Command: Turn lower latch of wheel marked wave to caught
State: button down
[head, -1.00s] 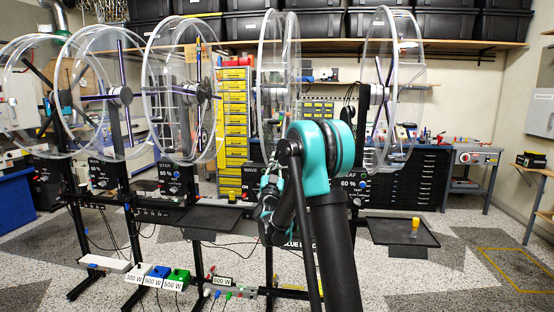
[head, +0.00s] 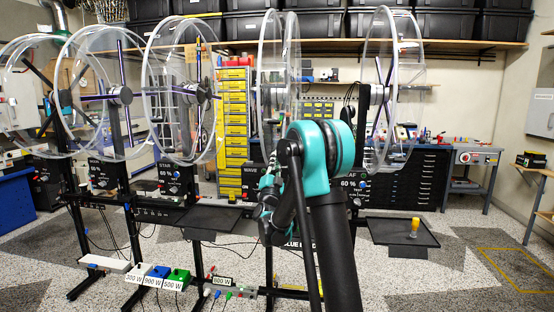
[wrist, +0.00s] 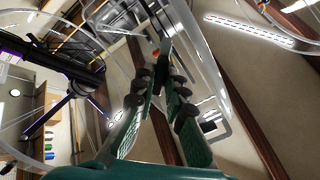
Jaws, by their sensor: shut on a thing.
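The wheel marked wave (head: 292,60) is a clear acrylic disc pair seen nearly edge-on in the middle of the head view, above a black box with the WAVE label (head: 250,170). My gripper (head: 271,158) points up at the lower part of this wheel, partly behind my teal and black arm. In the wrist view my gripper (wrist: 160,72) has its green fingers close together at the tips, on a small part with an orange-red spot that I take for the lower latch (wrist: 156,51). The fingers hide most of it, so its turn position cannot be told.
Other clear wheels stand left (head: 185,90) and right (head: 393,90). A black tray (head: 212,220) is below left of my gripper; another tray (head: 385,232) at right bears a yellow-topped thing (head: 415,225). In the wrist view clear acrylic (wrist: 205,70) is close beside the fingers.

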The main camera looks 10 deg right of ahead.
jog(key=m, duration=0.4)
jog(key=shift+m, duration=0.3)
dwell(0.3)
jog(key=m, duration=0.3)
jog(key=shift+m, duration=0.4)
jog(key=c, duration=1.4)
grip_release()
jog(key=shift+c, duration=0.2)
jog(key=v, duration=0.7)
jog(key=shift+a, duration=0.1)
